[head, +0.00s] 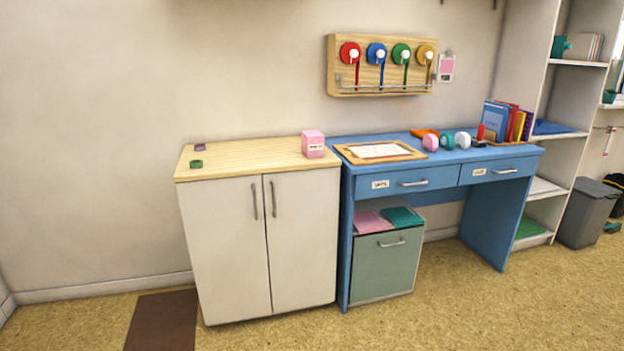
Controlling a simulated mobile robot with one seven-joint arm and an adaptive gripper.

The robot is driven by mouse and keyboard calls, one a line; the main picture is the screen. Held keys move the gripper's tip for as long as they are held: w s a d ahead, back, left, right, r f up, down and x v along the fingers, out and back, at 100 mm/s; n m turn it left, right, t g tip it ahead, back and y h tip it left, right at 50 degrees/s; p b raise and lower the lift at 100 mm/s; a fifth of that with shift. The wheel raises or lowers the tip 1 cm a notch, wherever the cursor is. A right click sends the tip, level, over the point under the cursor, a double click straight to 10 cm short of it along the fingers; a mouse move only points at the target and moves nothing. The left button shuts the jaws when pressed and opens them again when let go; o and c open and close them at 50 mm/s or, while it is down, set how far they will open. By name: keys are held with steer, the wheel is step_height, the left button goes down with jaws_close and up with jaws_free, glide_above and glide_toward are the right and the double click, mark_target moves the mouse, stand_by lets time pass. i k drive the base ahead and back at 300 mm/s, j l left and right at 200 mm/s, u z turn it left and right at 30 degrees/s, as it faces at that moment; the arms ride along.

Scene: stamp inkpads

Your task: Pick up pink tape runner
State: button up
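A rounded pink object (430,142), looking like the pink tape runner, stands on the blue desk (345,140) just right of the clipboard. A similar teal one (447,141) and a white one (463,140) stand in a row to its right. A pink box (313,144) with a white label sits on the right end of the white cabinet's wooden top (245,155). My gripper is not in view.
A clipboard with paper (380,151) lies at the desk's left end. Books (510,120) stand at the desk's back right. A purple pad (200,147) and a green pad (196,164) lie on the cabinet top. The floor in front (440,310) is clear.

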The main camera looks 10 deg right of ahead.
mark_target(430, 143)
steer(key=i+l+z, duration=0.1)
steer(key=i+z, duration=0.3)
steer(key=i, duration=0.25)
steer(key=i+j+z, duration=0.1)
steer(key=i+z, duration=0.3)
steer(key=i, duration=0.2)
steer(key=i+l+u, duration=0.25)
steer(key=i+l, duration=0.6)
steer(key=i+l+u, duration=0.2)
steer(key=i+l, duration=0.8)
